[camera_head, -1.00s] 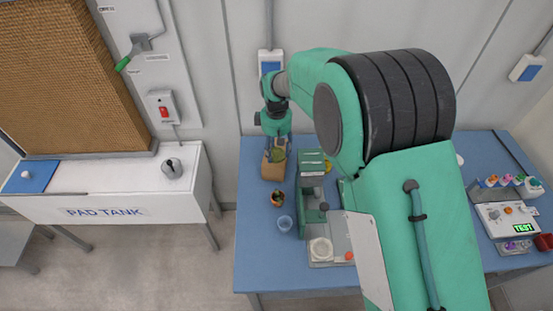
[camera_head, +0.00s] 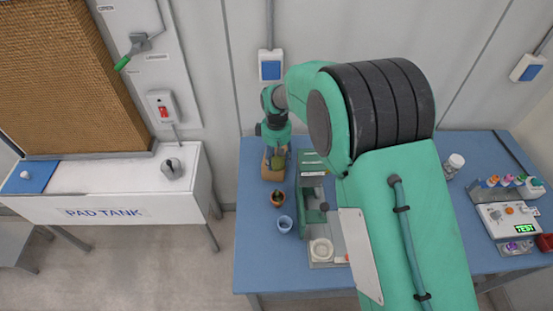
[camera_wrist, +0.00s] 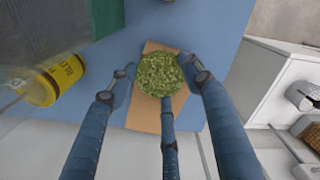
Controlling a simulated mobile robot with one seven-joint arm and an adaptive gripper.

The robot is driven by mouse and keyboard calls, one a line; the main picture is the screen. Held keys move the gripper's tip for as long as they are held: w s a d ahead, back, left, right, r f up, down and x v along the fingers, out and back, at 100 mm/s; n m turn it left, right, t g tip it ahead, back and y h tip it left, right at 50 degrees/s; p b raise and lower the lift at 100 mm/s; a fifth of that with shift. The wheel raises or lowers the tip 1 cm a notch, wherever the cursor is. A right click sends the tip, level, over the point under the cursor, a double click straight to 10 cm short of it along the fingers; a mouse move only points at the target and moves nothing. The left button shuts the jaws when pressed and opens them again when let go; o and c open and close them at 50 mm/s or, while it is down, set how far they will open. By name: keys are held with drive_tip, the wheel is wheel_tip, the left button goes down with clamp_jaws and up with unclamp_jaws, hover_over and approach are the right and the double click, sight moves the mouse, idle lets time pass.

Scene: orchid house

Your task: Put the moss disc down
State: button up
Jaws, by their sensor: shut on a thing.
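The moss disc (camera_wrist: 160,74) is round, green and rough. In the wrist view it sits between the fingers of my gripper (camera_wrist: 161,80), which is shut on it. A tan brown block or box (camera_wrist: 148,117) shows behind the disc at the table's left edge. In the head view my gripper (camera_head: 277,151) points down over this tan thing (camera_head: 268,172), and the disc (camera_head: 278,162) is partly hidden by the fingers. I cannot tell whether the disc touches the tan surface.
The blue table (camera_head: 262,255) holds a small brown pot (camera_head: 278,198), a pale blue cup (camera_head: 285,224) and a green stand (camera_head: 303,210) close by on the right. A yellow-labelled bottle (camera_wrist: 42,88) is left in the wrist view. The table's front left is clear.

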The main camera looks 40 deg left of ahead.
sight(277, 161)
drive_tip(key=shift+f, duration=0.1)
drive_tip(key=o, duration=0.7)
drive_tip(key=shift+o, duration=0.2)
wheel_tip(277, 161, up, 12)
drive_tip(key=p, duration=0.1)
idle(0.7)
idle(0.4)
